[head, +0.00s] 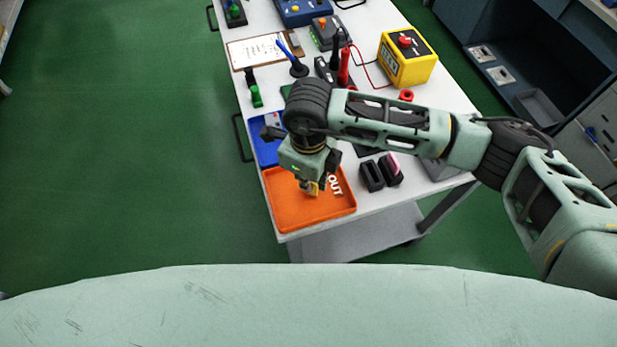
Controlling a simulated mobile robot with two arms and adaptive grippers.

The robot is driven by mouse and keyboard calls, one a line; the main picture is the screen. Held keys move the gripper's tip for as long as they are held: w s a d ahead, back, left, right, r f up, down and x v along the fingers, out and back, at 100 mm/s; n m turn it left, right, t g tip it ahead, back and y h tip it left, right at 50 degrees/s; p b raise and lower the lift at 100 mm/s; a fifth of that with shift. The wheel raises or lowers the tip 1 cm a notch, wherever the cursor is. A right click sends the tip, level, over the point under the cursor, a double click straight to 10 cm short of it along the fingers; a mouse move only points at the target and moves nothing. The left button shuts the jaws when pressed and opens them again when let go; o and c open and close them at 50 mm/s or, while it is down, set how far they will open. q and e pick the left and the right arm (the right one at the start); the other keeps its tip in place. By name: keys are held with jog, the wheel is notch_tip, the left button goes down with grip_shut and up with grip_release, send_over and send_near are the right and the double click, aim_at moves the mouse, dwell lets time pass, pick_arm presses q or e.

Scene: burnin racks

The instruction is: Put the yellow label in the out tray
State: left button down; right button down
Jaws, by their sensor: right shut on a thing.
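The out tray (288,213) is a shallow orange tray with white "OUT" lettering, at the near left corner of the white cart top. My right gripper (311,188) points down over the tray. It is shut on the yellow label (314,190), a small yellow patch at its fingertips that is partly hidden by the gripper. I cannot tell whether the label touches the tray floor. My left gripper is not in view.
A blue tray (266,153) sits just behind the orange one. Black holders (372,176) stand to its right. A yellow box with a red button (406,57), a clipboard (262,50) and tools fill the cart's far part. Green floor (120,150) is clear on the left.

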jog(key=c, duration=1.9)
grip_release()
jog(key=shift+f, duration=0.1)
jog(key=shift+c, duration=0.2)
jog(key=shift+r+p, duration=0.3)
jog(key=shift+p, duration=0.05)
notch_tip(320, 180, up, 12)
jog(key=b, duration=0.2)
jog(key=shift+b, duration=0.3)
jog(key=shift+s+f, duration=0.1)
jog(key=shift+f, duration=0.1)
